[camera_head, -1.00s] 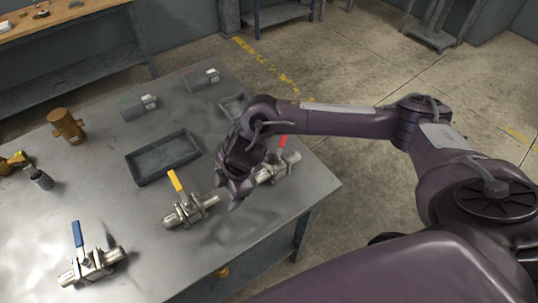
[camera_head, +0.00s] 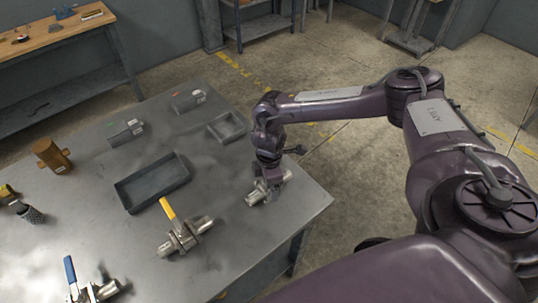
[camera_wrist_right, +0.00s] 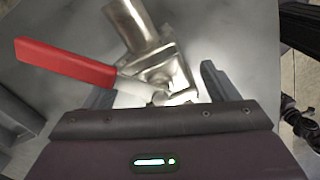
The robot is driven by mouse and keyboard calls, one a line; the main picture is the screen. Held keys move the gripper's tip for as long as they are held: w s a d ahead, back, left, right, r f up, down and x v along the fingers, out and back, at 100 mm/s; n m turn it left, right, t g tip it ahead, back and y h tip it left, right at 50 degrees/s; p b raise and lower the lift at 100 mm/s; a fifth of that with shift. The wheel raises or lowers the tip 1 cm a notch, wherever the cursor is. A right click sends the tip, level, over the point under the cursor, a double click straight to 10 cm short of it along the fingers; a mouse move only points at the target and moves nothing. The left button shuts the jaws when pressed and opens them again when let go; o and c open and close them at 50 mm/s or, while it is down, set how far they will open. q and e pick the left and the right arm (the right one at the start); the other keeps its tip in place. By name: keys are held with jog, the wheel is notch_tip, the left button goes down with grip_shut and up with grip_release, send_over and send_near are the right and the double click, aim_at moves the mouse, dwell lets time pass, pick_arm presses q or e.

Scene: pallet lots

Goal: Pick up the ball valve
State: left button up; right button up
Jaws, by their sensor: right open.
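A steel ball valve (camera_head: 281,187) lies near the right edge of the metal table, with my right gripper (camera_head: 268,182) directly over it. In the right wrist view the same valve (camera_wrist_right: 145,45) shows its red handle (camera_wrist_right: 65,62) pointing left. The fingers of the right gripper (camera_wrist_right: 160,88) are apart, on either side of the valve body. Contact cannot be told. In the head view the red handle is hidden by my arm. A yellow-handled valve (camera_head: 183,241) and a blue-handled valve (camera_head: 93,292) lie further left. My left gripper is not in view.
An empty dark tray (camera_head: 153,184) and a smaller tray (camera_head: 226,127) stand behind the valves. Grey blocks (camera_head: 126,132) (camera_head: 188,100) and a brass fitting (camera_head: 53,156) lie toward the back. A wooden bench (camera_head: 60,40) stands beyond. The table's right edge is close to the gripper.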

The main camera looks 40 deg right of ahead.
jog(key=shift+f, duration=0.25)
jog(key=shift+r, duration=0.1)
grip_shut()
dwell(0.3)
jog(key=shift+w+r, duration=0.1)
jog(key=shift+r, duration=0.05)
notch_tip(320, 180, up, 8)
jog(key=shift+r+b, duration=0.2)
jog(key=shift+b, duration=0.8)
notch_tip(320, 180, up, 11)
jog(key=p, duration=0.3)
jog(key=shift+r+p, duration=0.15)
jog(key=shift+p, duration=0.25)
